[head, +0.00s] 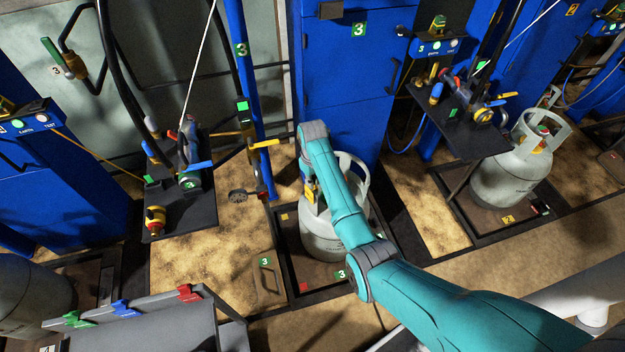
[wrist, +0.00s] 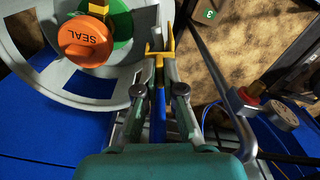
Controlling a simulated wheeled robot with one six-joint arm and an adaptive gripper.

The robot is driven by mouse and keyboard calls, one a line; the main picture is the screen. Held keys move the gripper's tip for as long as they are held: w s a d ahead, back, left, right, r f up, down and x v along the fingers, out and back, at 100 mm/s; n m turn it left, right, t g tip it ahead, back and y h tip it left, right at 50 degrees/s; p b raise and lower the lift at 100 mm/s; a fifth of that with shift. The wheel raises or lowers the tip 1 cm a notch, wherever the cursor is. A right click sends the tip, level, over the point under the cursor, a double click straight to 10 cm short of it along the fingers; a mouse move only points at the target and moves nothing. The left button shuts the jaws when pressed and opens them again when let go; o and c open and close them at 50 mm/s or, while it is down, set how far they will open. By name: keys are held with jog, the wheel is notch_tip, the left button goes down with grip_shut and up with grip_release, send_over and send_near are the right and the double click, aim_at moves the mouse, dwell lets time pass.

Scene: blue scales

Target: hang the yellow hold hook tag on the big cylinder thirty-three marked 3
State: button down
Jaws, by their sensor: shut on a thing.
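The big grey cylinder (head: 322,235) stands upright on a scale platform marked 3 in the head view, partly covered by my arm. Its pale collar ring (wrist: 70,100) fills the left of the wrist view, around an orange cap (wrist: 85,42) marked SEAL and a green part. My gripper (wrist: 158,78) is beside the collar, shut on the yellow hook tag (wrist: 159,52), which sticks out past the fingertips. A yellow piece (head: 309,190) shows at the collar in the head view. Whether the hook touches the collar I cannot tell.
A blue cabinet (head: 345,85) marked 3 stands behind the cylinder. A dark shelf with valves (head: 180,195) is to its left, another (head: 460,120) to its right. A second grey cylinder (head: 505,175) stands farther right. In the wrist view, a gauge (wrist: 283,116) and pipe are at the right.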

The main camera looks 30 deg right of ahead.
jog(key=shift+f, duration=0.2)
jog(key=shift+f, duration=0.35)
jog(key=shift+f, duration=0.55)
jog(key=c, duration=1.2)
grip_release()
jog(key=shift+r, duration=0.2)
jog(key=shift+r, duration=3.6)
